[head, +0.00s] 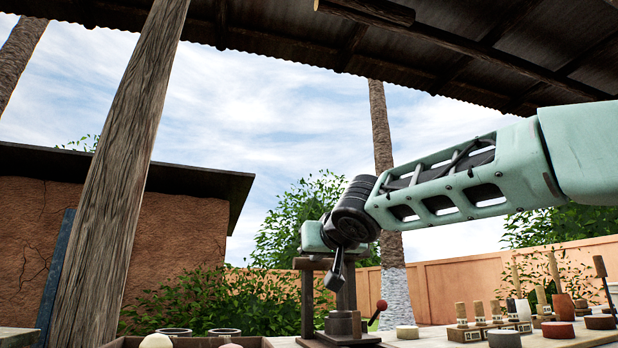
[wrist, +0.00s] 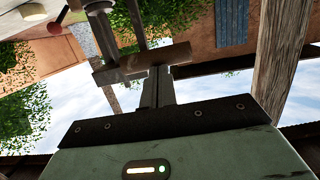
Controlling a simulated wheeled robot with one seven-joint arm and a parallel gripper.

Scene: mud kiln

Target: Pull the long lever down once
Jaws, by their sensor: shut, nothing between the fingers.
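A wooden press-like frame (head: 307,302) stands on the table, with two dark posts, a crossbar and a base. A short lever with a red knob (head: 381,305) shows at its right; the knob also shows in the wrist view (wrist: 54,28). A dark, thick-ended bar (head: 334,281) hangs in front of the frame; I cannot tell whether it is the long lever. My gripper (wrist: 157,75) is shut and empty, its fingers overlapping the crossbar (wrist: 140,64) in the wrist view; contact is unclear. The head view hides the fingertips behind my wrist.
A leaning wooden post (head: 125,170) stands at the left, under a metal roof. Several stamps and small pots (head: 480,312) stand on the table (head: 440,335) at the right. Round jars (head: 174,332) sit at the left.

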